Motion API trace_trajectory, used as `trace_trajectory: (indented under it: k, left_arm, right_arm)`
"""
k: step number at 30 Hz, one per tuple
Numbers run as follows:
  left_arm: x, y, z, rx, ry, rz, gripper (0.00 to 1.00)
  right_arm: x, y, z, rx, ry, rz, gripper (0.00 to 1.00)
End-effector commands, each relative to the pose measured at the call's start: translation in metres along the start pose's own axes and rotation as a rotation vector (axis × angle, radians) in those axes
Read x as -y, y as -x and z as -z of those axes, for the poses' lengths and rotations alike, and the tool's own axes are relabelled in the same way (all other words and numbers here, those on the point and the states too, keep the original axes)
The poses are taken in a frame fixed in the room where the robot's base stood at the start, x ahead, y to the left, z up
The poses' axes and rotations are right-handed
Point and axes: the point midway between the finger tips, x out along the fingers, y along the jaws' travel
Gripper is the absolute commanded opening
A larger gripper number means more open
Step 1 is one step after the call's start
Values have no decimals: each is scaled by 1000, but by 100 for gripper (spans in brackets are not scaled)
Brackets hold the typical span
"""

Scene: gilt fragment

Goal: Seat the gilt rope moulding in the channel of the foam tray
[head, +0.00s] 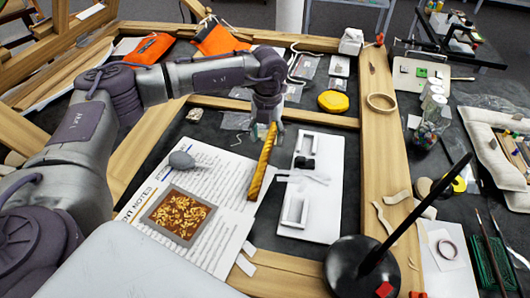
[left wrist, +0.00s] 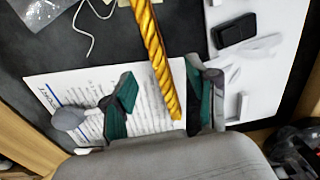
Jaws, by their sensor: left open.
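The gilt rope moulding (head: 262,165) is a golden twisted bar, lying slantwise beside the printed sheet (head: 225,212). The white foam tray (head: 335,192) lies just to its right, with rectangular recesses; a black piece and a whitish strip lie across its middle. My left gripper (head: 267,122) is over the far end of the moulding. In the left wrist view, my left gripper (left wrist: 162,100) is open, its dark green pads apart on either side of the moulding (left wrist: 153,50). Contact cannot be told. The tray (left wrist: 270,75) is partly cut off there. My right gripper is not in view.
A grey rounded object (head: 181,160) rests on the sheet. Wooden frame bars (head: 384,130) border the dark surface. A black round base (head: 350,268) with a tilted rod stands close to the tray's near right corner. A yellow puck (head: 333,102) lies beyond the tray.

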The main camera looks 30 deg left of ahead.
Motion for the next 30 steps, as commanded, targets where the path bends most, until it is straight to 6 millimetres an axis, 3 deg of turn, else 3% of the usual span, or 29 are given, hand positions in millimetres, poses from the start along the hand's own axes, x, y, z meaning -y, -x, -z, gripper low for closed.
trace_trajectory:
  k: [3, 10, 18, 27, 30]
  left_arm:
    - [0, -16, 0, -2, 0, 0, 58]
    - [-2, -32, 1, -3, 1, 0, 58]
    - [-6, -70, 2, -2, 0, 1, 58]
    - [-6, -76, 2, 0, 0, 2, 58]
    - [-6, -76, 2, 0, 0, 2, 42]
  right_arm:
    - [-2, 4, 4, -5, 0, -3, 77]
    - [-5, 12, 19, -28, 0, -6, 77]
    - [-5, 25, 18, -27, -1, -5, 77]
    - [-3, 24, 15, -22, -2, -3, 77]
    - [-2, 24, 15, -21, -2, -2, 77]
